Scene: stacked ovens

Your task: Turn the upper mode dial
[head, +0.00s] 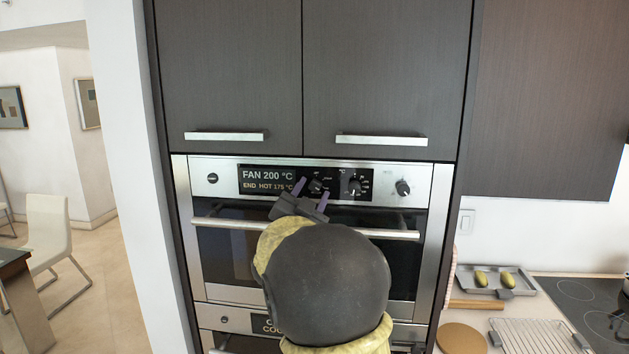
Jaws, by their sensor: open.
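The upper oven (310,240) is set in a dark cabinet, with a steel control panel along its top. Its display (265,179) reads "FAN 200 °C" and "END HOT 175 °C". A dark dial (317,186) sits just right of the display, and another dial (355,186) is further right. A third knob (403,187) is near the panel's right end. My gripper (311,192) is open, its two purple-tipped fingers pointing up at the panel, one on each side of the first dial. I cannot tell whether they touch it. My arm hides the middle of the oven door.
The oven's door handle (215,224) runs across behind my gripper. A lower oven (225,320) is partly visible below. To the right, a counter holds a tray (493,292), a round board (461,339) and a hob (590,300).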

